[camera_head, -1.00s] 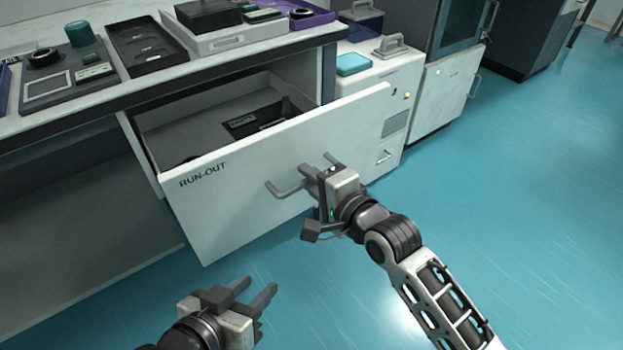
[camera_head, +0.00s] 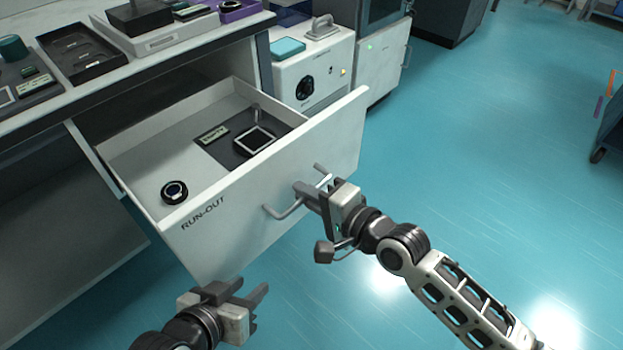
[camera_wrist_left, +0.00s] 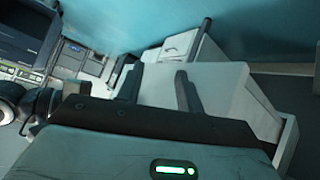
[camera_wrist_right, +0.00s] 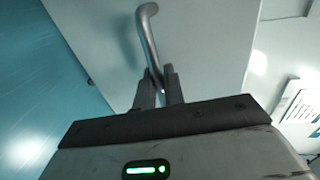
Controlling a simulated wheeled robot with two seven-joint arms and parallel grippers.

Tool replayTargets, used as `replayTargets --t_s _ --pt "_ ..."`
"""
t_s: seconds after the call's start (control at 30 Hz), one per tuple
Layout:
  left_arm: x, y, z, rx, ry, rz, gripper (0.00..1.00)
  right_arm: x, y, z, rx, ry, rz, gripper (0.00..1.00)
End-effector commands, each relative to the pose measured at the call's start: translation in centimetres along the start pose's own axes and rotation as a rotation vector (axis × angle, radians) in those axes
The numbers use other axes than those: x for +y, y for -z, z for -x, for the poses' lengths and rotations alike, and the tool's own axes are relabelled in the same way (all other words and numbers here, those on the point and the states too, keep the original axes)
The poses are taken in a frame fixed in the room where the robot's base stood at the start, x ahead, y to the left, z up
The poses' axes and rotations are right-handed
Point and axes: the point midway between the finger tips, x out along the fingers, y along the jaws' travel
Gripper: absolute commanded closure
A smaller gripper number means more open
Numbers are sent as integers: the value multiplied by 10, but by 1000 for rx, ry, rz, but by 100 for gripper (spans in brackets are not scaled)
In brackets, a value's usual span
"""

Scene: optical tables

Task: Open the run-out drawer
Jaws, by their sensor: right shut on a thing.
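The white drawer marked RUN-OUT (camera_head: 240,220) stands well out from the bench in the head view, its inside showing. Its grey bar handle (camera_head: 284,211) is on the front panel. My right gripper (camera_head: 308,194) is shut on the handle; the right wrist view shows the handle (camera_wrist_right: 148,35) running between the fingers (camera_wrist_right: 160,92). My left gripper (camera_head: 250,297) is open and empty, low in front of the drawer's left part and apart from it. The left wrist view shows its two fingers (camera_wrist_left: 158,90) spread.
Inside the drawer lie a round black-rimmed part (camera_head: 174,191) and a dark mat with a square frame (camera_head: 254,140). The bench top (camera_head: 150,82) holds trays and parts. A white cabinet (camera_head: 318,70) stands behind right.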

Motion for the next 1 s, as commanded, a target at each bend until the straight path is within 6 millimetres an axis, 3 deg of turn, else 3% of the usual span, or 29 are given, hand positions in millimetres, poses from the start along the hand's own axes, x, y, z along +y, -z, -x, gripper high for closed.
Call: replayTargets --t_s 0.23,0.27,0.3,0.77,0.87,1.0 --pt "0 0 0 2 1 0 64 0 0 0 0 -1 0 100" --pt "0 0 0 2 1 0 64 1 0 0 1 -1 0 84" --pt "0 0 0 2 1 0 64 1 1 1 2 -1 0 75" --pt "0 1 1 4 0 -1 64 0 1 3 4 -1 -1 75" --pt "0 4 3 7 2 -3 64 1 2 12 5 -3 0 75" --pt "1 12 9 24 7 -7 64 0 1 39 3 -5 1 75"
